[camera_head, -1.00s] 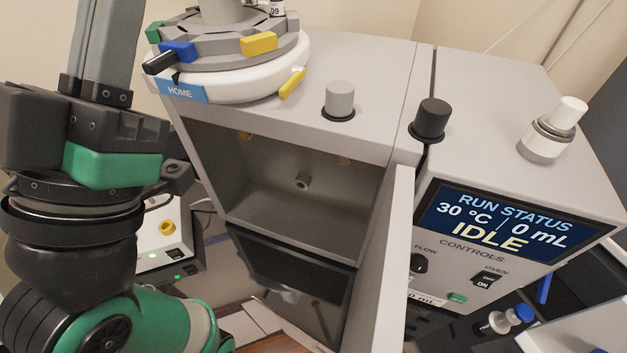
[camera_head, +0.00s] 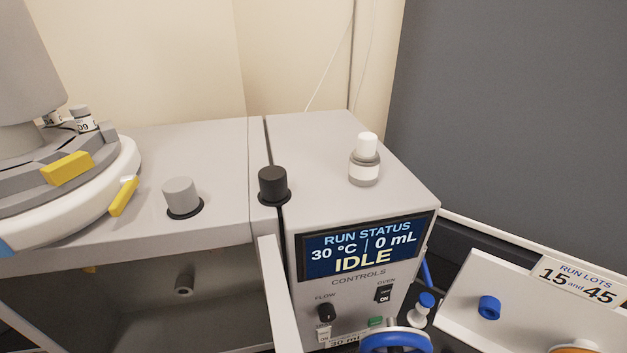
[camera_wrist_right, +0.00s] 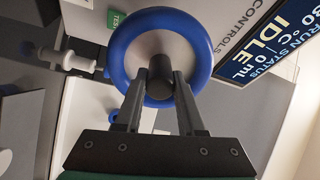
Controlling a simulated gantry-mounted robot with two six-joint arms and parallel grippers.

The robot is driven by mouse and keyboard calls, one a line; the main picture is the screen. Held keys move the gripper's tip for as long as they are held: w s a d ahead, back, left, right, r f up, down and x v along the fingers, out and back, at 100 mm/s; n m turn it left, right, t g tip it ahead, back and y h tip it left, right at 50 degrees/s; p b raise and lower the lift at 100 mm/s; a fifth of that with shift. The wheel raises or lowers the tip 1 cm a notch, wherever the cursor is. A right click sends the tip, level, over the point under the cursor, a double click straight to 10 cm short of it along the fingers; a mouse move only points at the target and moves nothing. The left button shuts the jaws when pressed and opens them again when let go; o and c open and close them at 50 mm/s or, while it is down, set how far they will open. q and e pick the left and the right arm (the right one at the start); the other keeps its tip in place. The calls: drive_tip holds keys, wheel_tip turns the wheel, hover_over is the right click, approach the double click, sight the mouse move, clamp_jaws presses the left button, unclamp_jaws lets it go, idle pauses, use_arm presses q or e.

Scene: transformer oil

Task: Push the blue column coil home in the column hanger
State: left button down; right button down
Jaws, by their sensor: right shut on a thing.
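The blue column coil (camera_head: 395,342) shows at the bottom edge of the head view, in front of the control panel, cut off by the frame. In the right wrist view the coil (camera_wrist_right: 122,40) is a blue ring around a pale disc with a dark central hub (camera_wrist_right: 161,78). My right gripper (camera_wrist_right: 158,85) is shut on that hub. The column hanger cannot be told for certain; a short round grey stub (camera_head: 184,283) sticks out inside the open oven chamber, apart from the coil. My left gripper is out of view.
The open oven door (camera_head: 278,295) stands edge-on between the chamber and the control panel. The display (camera_head: 365,247) reads IDLE. A white bottle (camera_head: 364,170), black cap (camera_head: 273,185) and grey cap (camera_head: 181,196) stand on top. A white rack (camera_head: 500,310) is at right.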

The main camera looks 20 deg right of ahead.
sight(387, 351)
drive_tip(key=shift+w+a+r+n+t+y, duration=0.25)
drive_tip(key=shift+a+r+n+t+y, duration=0.2)
drive_tip(key=shift+a+r+y, duration=0.55)
drive_tip(key=s+r+n+y+p, duration=0.3)
drive_tip(key=s+r+y+p, duration=0.2)
drive_tip(key=p, duration=1.4)
wheel_tip(387, 351, up, 3)
drive_tip(key=shift+a+f+n, duration=0.1)
drive_tip(key=shift+a+n, duration=0.05)
drive_tip(key=shift+n, duration=0.2)
drive_tip(key=shift+t, duration=0.25)
